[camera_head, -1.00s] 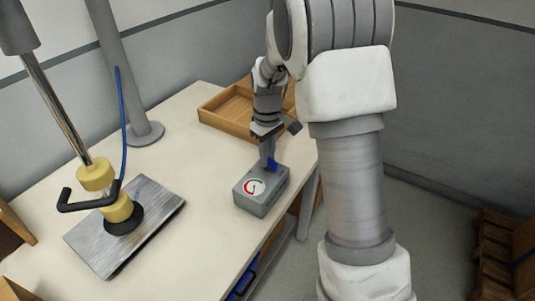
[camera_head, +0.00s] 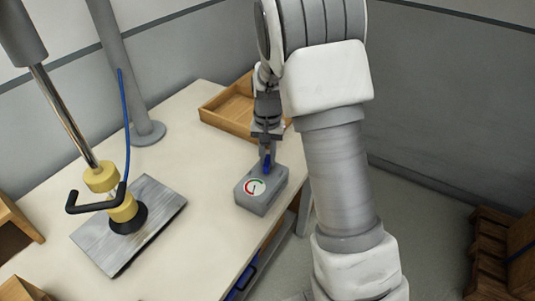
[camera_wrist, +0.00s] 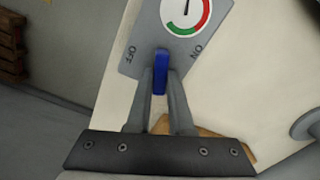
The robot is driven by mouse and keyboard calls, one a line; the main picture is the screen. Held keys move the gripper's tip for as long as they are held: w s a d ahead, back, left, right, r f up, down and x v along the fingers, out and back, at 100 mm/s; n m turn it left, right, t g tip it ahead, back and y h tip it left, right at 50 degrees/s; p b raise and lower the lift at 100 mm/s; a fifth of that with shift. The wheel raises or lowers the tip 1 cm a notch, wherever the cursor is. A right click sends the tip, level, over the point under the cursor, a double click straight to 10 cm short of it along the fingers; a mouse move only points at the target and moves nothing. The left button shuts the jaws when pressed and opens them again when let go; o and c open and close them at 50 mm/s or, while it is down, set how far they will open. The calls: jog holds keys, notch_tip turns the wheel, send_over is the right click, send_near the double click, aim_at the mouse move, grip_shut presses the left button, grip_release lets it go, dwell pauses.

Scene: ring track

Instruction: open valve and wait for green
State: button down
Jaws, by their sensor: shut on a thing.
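The grey valve box (camera_head: 262,194) sits on the table near its right edge, with a round white gauge (camera_head: 255,187) on top. The blue valve handle (camera_head: 267,165) stands at the box's far end. In the wrist view, the handle (camera_wrist: 160,72) is between the two fingers of my gripper (camera_wrist: 161,75), which is shut on it. The handle points between the OFF and ON labels. The gauge (camera_wrist: 185,12) has a red and green arc and a black needle.
A wooden tray (camera_head: 212,118) lies behind the box. At left, a yellow-and-black tool (camera_head: 122,208) with a black handle stands on a metal plate (camera_head: 155,192). A grey post (camera_head: 148,132) rises behind it. Bare tabletop separates plate and box.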

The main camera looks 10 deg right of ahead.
aim_at(268, 159)
jog(key=shift+m+p, duration=0.65)
jog(key=shift+m, duration=1.55)
jog(key=c, duration=0.8)
grip_release()
notch_tip(268, 159, up, 18)
jog(key=p, duration=0.1)
jog(key=shift+f+p, duration=0.25)
jog(key=shift+p, duration=0.05)
jog(key=shift+r, duration=0.1)
